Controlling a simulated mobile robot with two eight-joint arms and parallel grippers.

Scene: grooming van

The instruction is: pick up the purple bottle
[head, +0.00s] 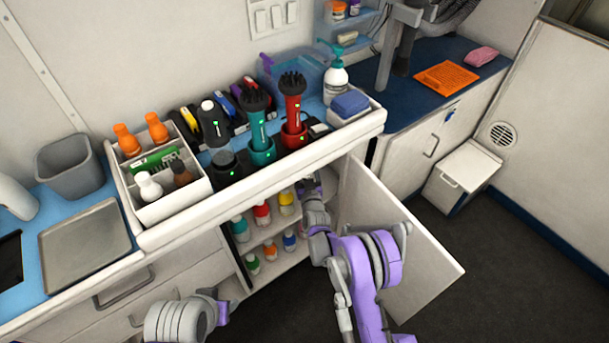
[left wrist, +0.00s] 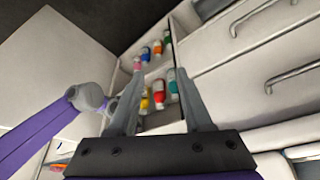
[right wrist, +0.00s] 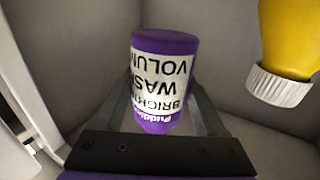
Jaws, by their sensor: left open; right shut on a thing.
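The purple bottle (right wrist: 162,75) fills the middle of the right wrist view, its white label upside down. My right gripper (right wrist: 160,112) is shut on it, one finger on each side. In the head view my right gripper (head: 310,187) reaches into the open cabinet's upper shelf, and I cannot make out the purple bottle there. My left gripper (left wrist: 160,72) is open and empty, pointing toward the cabinet from outside. In the head view the left arm is low at the bottom, its fingers hard to see.
A yellow bottle (right wrist: 290,40) stands close beside the purple one. Red (head: 262,214) and teal (head: 240,228) bottles share the upper shelf, with several more below. The open cabinet door (head: 400,235) stands right of my right arm. The counter above holds clippers and a bottle caddy (head: 175,207).

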